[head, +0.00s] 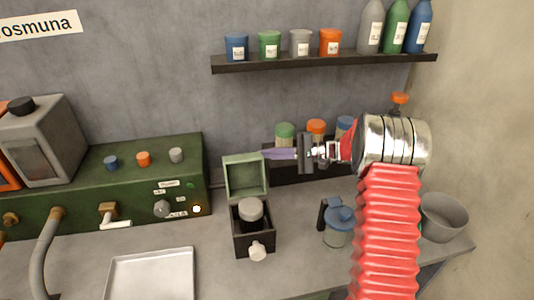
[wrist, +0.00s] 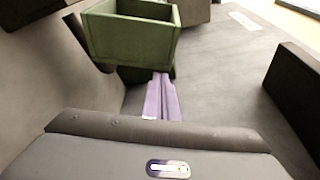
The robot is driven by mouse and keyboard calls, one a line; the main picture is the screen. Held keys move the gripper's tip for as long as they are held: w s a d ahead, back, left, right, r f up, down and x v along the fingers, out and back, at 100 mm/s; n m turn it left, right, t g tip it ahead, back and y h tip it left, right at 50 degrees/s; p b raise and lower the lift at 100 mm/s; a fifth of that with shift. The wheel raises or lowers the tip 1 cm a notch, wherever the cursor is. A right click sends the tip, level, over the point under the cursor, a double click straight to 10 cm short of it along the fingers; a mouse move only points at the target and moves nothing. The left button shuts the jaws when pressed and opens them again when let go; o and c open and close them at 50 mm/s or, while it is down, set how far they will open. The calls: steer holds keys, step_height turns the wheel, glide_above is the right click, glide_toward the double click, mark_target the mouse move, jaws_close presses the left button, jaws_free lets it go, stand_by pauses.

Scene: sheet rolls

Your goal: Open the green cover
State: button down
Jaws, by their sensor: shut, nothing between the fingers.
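The green cover (head: 245,176) stands tipped up at the back of a small dark box (head: 254,240), its hollow inner side facing the front. The box is uncovered, and a grey round knob (head: 250,210) shows inside it. In the wrist view the green cover (wrist: 132,38) is at the top, seen as an open hollow shell. My gripper (head: 268,154) is at the cover's upper right corner, with its purple fingers closed together and empty. In the wrist view the fingertips (wrist: 161,76) are close by the cover's lower right; I cannot tell whether they touch.
A low rack (head: 315,172) with several capped jars stands behind my gripper. A blue-lidded jar (head: 338,238) and a grey bowl (head: 442,217) are to the right. A green control panel (head: 130,178) and a metal tray (head: 152,274) are to the left. A shelf (head: 325,63) hangs above.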

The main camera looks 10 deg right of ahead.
stand_by(0.3)
steer(key=shift+s+r+n, duration=0.6)
steer(key=shift+s+r, duration=0.45)
steer(key=shift+r, duration=0.15)
steer(key=shift+w, duration=0.1)
steer(key=d, duration=0.9)
steer(key=shift+w+d+f, duration=0.15)
steer(key=shift+w+d, duration=0.1)
steer(key=shift+s, duration=0.1)
